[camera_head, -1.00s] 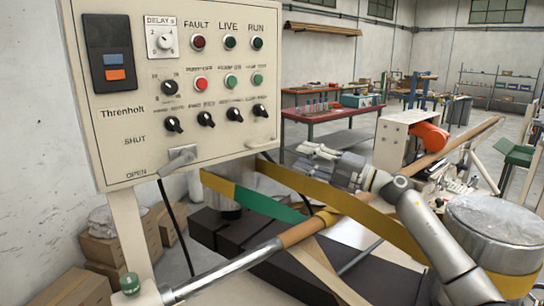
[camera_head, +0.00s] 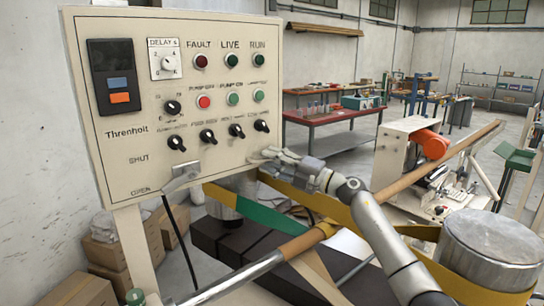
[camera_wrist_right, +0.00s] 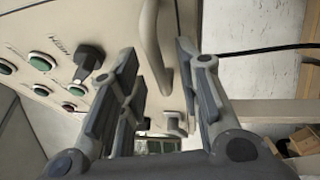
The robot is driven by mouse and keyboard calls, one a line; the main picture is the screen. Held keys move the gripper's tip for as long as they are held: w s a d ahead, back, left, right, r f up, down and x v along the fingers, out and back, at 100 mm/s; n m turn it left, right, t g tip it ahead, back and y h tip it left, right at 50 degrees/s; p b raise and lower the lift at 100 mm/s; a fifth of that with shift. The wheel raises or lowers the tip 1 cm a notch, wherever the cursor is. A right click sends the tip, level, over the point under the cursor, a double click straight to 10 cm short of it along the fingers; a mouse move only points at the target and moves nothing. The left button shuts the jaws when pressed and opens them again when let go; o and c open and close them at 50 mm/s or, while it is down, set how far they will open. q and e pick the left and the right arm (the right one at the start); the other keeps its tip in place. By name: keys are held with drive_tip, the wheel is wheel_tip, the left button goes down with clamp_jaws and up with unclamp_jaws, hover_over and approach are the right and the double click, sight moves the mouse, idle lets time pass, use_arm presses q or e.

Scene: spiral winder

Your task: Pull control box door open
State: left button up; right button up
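The control box (camera_head: 165,110) is a cream panel with lamps, buttons, knobs and a display, at the left of the head view. A grey latch lever (camera_head: 182,176) sits low on its front, between the SHUT and OPEN marks. My right gripper (camera_head: 268,158) is at the panel's lower right edge. In the right wrist view a cream bar handle (camera_wrist_right: 155,55) stands between the spread fingers of this gripper (camera_wrist_right: 165,95). The fingers show gaps on both sides of the handle. Whether the door stands ajar cannot be told. My left gripper is not in view.
A yellow and green belt (camera_head: 262,215) and a brown roller (camera_head: 310,240) run below my right arm. A metal drum (camera_head: 490,245) stands at the right. Cardboard boxes (camera_head: 110,250) lie on the floor at the left. Red workbenches (camera_head: 330,125) stand farther back.

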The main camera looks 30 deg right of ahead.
drive_tip(key=shift+w+a, duration=0.1)
drive_tip(key=shift+w, duration=0.05)
clamp_jaws()
idle(0.5)
